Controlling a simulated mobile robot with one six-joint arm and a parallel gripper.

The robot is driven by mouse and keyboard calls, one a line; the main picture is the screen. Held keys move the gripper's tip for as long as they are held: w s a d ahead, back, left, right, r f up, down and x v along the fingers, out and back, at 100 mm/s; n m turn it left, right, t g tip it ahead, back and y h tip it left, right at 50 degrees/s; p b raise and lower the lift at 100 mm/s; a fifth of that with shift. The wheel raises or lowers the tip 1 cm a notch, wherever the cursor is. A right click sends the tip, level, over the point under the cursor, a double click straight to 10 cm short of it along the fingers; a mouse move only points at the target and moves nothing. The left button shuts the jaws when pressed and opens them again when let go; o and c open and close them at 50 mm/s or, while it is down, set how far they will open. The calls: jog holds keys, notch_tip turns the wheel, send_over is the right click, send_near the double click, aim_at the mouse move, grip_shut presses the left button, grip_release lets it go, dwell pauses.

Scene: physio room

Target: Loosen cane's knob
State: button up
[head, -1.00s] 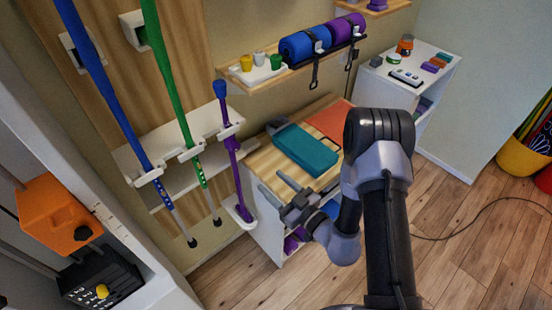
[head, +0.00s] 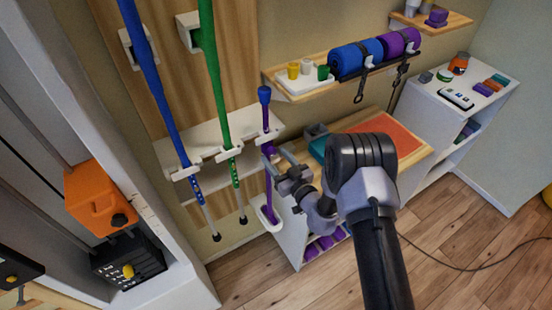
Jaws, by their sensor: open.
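A purple cane (head: 266,118) stands upright in a white wall rack, its top end above the rack's shelf and its foot in a white holder (head: 265,211) below. A dark spot on the shaft just under the shelf may be its knob, but it is too small to tell. My gripper (head: 275,161) is open beside the cane's shaft, its fingers pointing up and left toward it. One finger overlaps the shaft in the picture; I cannot tell whether they touch.
A blue pole (head: 152,75) and a green pole (head: 212,65) hang left of the cane. A teal case (head: 318,148) lies on the wooden-topped cabinet behind my arm. A shelf with rolled mats (head: 357,59) is above. Floor at right is mostly clear.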

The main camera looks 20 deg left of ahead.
jog(key=shift+w+a, duration=0.1)
grip_shut()
